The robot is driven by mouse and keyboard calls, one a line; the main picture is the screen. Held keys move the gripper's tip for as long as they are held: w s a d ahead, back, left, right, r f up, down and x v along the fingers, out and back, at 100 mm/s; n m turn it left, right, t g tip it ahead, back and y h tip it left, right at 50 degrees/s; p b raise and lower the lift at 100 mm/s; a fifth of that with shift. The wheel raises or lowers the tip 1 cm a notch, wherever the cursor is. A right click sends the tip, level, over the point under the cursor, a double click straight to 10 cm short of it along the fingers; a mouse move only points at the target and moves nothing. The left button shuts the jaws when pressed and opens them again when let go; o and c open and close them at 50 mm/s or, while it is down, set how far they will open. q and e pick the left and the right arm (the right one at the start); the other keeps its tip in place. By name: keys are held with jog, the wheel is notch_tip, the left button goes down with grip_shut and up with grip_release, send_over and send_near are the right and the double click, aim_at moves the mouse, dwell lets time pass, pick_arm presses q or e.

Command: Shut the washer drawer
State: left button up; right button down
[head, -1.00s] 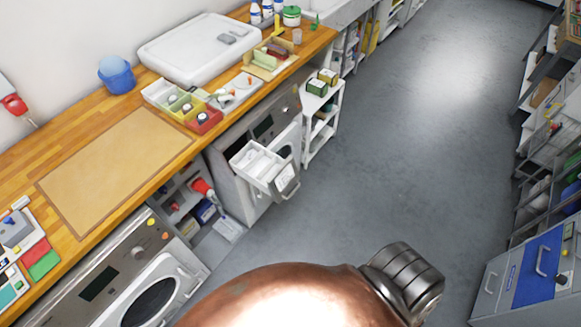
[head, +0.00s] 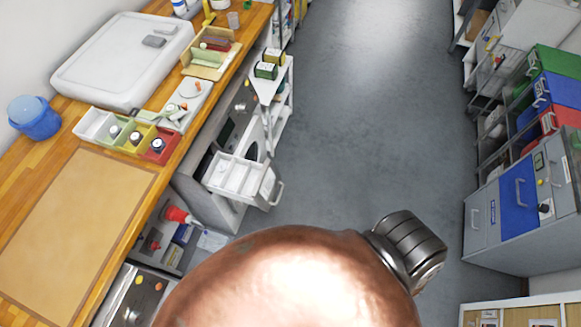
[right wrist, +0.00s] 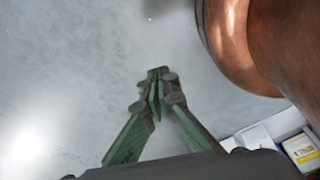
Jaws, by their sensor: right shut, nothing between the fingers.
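The washer drawer (head: 236,178) is a white compartmented tray with a grey front and handle. The drawer is pulled out and looks empty. My right gripper (right wrist: 157,78) shows in the right wrist view, with its green fingers together and nothing between them, above the grey floor and apart from the drawer. My left gripper is in neither view. A copper part of my body hides the lower middle of the head view.
A white shelf (head: 281,112) stands beyond the washer. A grey-blue cabinet (head: 518,205) is on the right. The floor between (head: 370,120) is clear.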

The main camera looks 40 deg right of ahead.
jog(key=w+d+r+n+t+b, duration=0.2)
jog(key=w+d+r+n+t, duration=0.25)
jog(key=w, duration=0.55)
jog(key=w+d+r+n+t+b, duration=0.1)
jog(key=w+d+r+n+b, duration=0.1)
jog(key=w+d+r+n, duration=0.45)
jog(key=w+d+r+n+t+b, duration=0.2)
jog(key=w+d+r+n+t, duration=0.2)
jog(key=w+r+n, duration=0.75)
jog(key=w+a+r+n+y+b, duration=0.2)
jog(key=w+a+r+n+y, duration=0.25)
jog(key=r+n, duration=0.45)
jog(key=w+a+r+n+y+b, duration=0.25)
jog(key=a+r+n+y, duration=0.3)
jog(key=r+n, duration=0.4)
jog(key=h, duration=0.1)
send_near(276, 175)
jog(key=shift+t, duration=0.25)
jog(key=x, duration=0.6)
jog(key=shift+a, duration=0.1)
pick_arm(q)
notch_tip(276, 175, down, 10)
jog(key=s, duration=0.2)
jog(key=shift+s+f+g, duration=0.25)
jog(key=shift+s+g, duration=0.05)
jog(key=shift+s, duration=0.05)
pick_arm(e)
jog(key=shift+w+a+f, duration=0.2)
jog(key=shift+w, duration=0.1)
